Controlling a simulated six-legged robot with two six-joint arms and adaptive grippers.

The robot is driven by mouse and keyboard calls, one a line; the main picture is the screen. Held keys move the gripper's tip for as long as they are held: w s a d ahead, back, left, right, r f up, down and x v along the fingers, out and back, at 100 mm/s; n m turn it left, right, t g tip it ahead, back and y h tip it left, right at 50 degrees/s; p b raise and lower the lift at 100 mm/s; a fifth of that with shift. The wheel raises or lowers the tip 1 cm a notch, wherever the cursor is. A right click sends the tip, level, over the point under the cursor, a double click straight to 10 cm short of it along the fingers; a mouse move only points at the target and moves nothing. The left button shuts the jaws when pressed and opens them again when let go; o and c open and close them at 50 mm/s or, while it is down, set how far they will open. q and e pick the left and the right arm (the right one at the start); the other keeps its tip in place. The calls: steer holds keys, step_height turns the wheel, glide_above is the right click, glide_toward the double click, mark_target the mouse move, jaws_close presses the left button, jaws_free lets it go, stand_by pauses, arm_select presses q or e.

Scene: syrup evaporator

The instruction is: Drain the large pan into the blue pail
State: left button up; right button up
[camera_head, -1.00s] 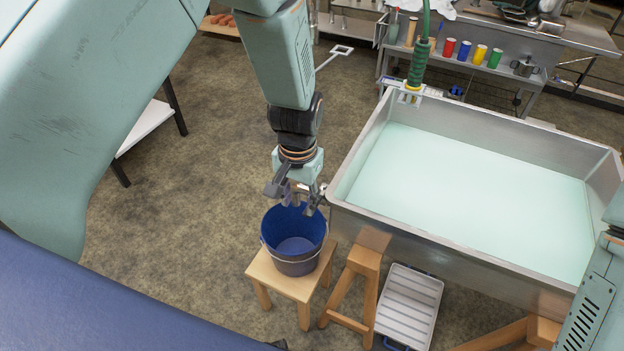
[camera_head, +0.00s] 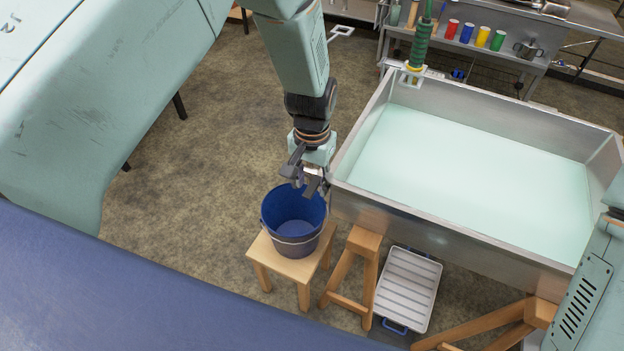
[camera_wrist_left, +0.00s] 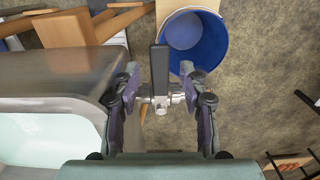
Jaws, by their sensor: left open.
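The large pan (camera_head: 440,236) is a metal trough holding pale green liquid, at the right in the head view. The blue pail (camera_head: 292,235) stands upright on a small wooden stool (camera_head: 283,262) beside the pan's left end, and looks empty. In the left wrist view, a metal valve (camera_wrist_left: 161,104) with a dark upright lever (camera_wrist_left: 159,70) projects from the pan's wall. My left gripper (camera_head: 307,182) is above the pail's rim. Its fingers are open on either side of the valve, apart from the lever. The pail (camera_wrist_left: 196,45) also shows beyond the valve. My right gripper is out of view.
A wooden trestle (camera_head: 357,265) supports the pan, next to the stool. A white ribbed tray (camera_head: 407,290) lies under the pan's near side. A shelf behind holds coloured cups. The floor left of the pail is clear.

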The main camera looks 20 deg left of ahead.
arm_select(q)
jaws_close()
stand_by(0.4)
stand_by(0.4)
